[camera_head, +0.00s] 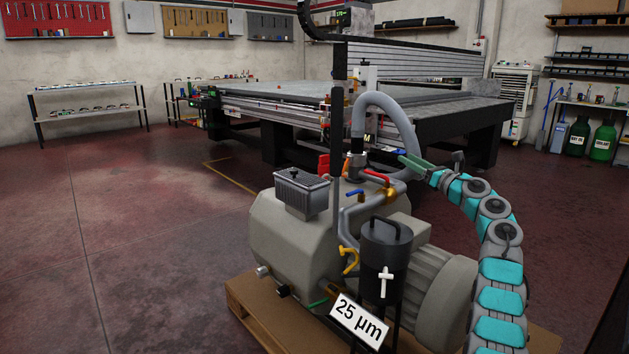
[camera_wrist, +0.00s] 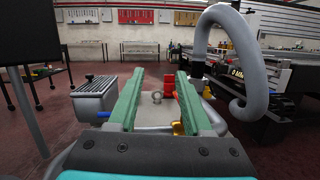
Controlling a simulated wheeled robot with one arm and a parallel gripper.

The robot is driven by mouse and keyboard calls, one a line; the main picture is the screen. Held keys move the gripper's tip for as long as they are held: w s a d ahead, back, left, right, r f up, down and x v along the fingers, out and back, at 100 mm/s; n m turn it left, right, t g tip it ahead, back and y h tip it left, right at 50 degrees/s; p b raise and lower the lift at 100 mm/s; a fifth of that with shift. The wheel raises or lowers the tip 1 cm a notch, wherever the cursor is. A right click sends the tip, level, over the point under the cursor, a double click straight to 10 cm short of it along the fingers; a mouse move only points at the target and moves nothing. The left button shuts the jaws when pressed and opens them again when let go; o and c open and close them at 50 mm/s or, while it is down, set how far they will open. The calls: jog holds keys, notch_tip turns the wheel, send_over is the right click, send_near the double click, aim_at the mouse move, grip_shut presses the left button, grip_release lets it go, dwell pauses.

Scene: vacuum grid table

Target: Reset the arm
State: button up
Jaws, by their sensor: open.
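My gripper (camera_head: 415,163) is at the end of my raised, curved arm, on the right of the head view. It is close to the valves and hose on top of the grey vacuum pump (camera_head: 290,240). In the wrist view my gripper (camera_wrist: 158,88) shows two green fingers held apart, with nothing between them. Past the fingertips are a metal ring and a red part (camera_wrist: 169,84) of the pump's fittings. I cannot tell whether a finger touches any fitting.
The pump stands on a wooden pallet (camera_head: 255,325). A thick grey hose (camera_head: 385,103) loops just left of my gripper in the head view. A red valve handle (camera_head: 376,177) is close by. The large grid table (camera_head: 270,93) stands behind. The floor (camera_head: 130,230) at left is clear.

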jog(key=d+r+m+t+h, duration=0.3)
jog(key=r+m+h, duration=0.3)
jog(key=r+m, duration=0.4)
jog(key=d+r+m+t+h, duration=0.25)
jog(key=r+m+h, duration=0.45)
jog(key=m, duration=0.4)
jog(key=s+a+f+m+g+h, duration=0.1)
jog(key=s+a+f+m+g, duration=0.1)
jog(key=s+f+m+g, duration=0.55)
jog(key=s+a+f+m+g+h, duration=0.15)
jog(key=s+f+m, duration=0.25)
jog(key=s+f, duration=0.7)
jog(key=s+a+f+m+g+h, duration=0.1)
jog(key=s+a+f+m+g, duration=0.35)
jog(key=s, duration=0.95)
jog(key=s+a+f+m+g+y, duration=0.1)
jog(key=s+a+f+g, duration=0.2)
jog(key=s, duration=1)
jog(key=s+a+f+m+g+y, duration=0.2)
jog(key=s+a+f+g, duration=0.2)
jog(key=s+f, duration=0.4)
jog(key=s+a+f+m+g+y, duration=0.1)
jog(key=s+a+f+m+g, duration=0.1)
jog(key=s, duration=1.7)
notch_tip(320, 180, down, 4)
jog(key=a+g, duration=0.1)
jog(key=a, duration=0.1)
jog(key=shift+s+a+r, duration=0.15)
jog(key=shift+s+a, duration=0.15)
jog(key=shift+s, duration=0.1)
